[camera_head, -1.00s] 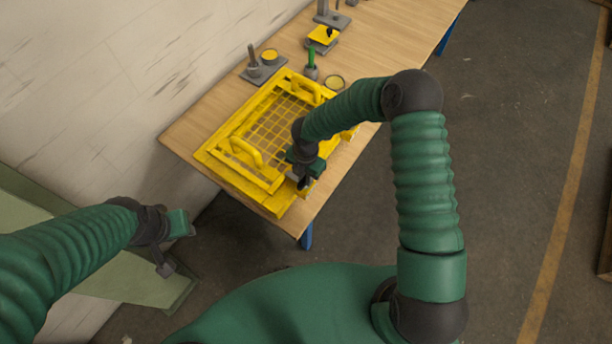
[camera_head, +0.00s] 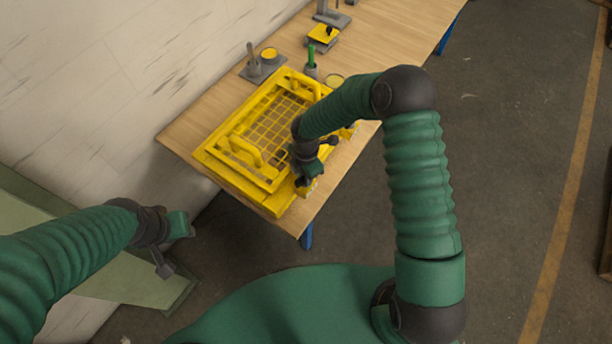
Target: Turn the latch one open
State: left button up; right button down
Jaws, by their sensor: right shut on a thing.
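A yellow frame guard (camera_head: 212,158) with a wire mesh and two handles lies on the wooden table. My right gripper (camera_head: 304,184) is at the near right edge of the guard, shut on a small yellow part there, which looks like a latch (camera_head: 306,189). The gripper hides most of that latch. Another small yellow piece, perhaps a second latch (camera_head: 349,131), shows farther along the right edge, partly behind my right arm. My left gripper (camera_head: 178,246) hangs off the table at the lower left, away from the guard, with its fingers apart and empty.
A wall runs along the left.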

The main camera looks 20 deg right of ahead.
jog(key=m+b, duration=0.1)
jog(key=m, duration=0.2)
jog(key=shift+m, duration=0.3)
jog(key=m+b, duration=0.1)
jog(key=m, duration=0.2)
jog(key=shift+w+m, duration=0.1)
jog(key=shift+m, duration=0.2)
jog(key=m+b, duration=0.1)
jog(key=m, duration=0.3)
jog(key=shift+a+r+m, duration=0.1)
jog(key=shift+m, duration=0.3)
jog(key=shift+m+b, duration=0.4)
jog(key=shift+m, duration=0.5)
jog(key=shift+w+r, duration=0.1)
jog(key=shift+w, duration=0.05)
jog(key=c, duration=1.5)
grip_release()
jog(key=shift+o, duration=0.7)
